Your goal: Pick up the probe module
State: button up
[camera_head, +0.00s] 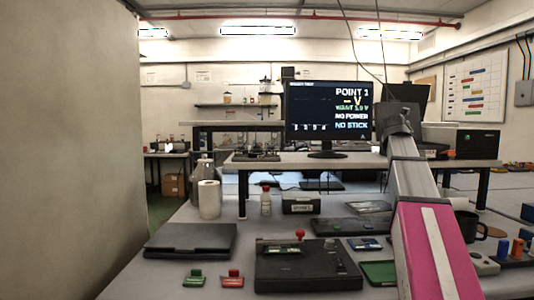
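No label marks a probe module, so I cannot tell which part it is. Two small parts with upright tabs lie at the front of the bench: a green one (194,279) and a red one (232,279) just right of it. Right of these is a black box (306,272) with a red knob (300,234) at its back. My gripper (397,118) is at the far end of my arm, above the bench and right of the monitor, well away from the small parts. Its fingers are too small and dark to read.
A monitor (328,108) reads "NO POWER" and "NO STICK". A closed black case (191,240) lies left; a white roll (209,199) and a small bottle (266,203) stand behind it. A dark mug (469,226) is right of my arm. A large grey surface fills the left side.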

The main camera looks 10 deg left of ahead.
aim_at(270, 150)
jog(key=i+l+u, duration=0.1)
jog(key=u, duration=0.35)
jog(key=i+l+u, duration=0.1)
jog(key=u, duration=0.35)
jog(key=i+l+u, duration=0.1)
jog(key=u, duration=0.4)
jog(key=i+l, duration=0.1)
jog(key=l, duration=0.15)
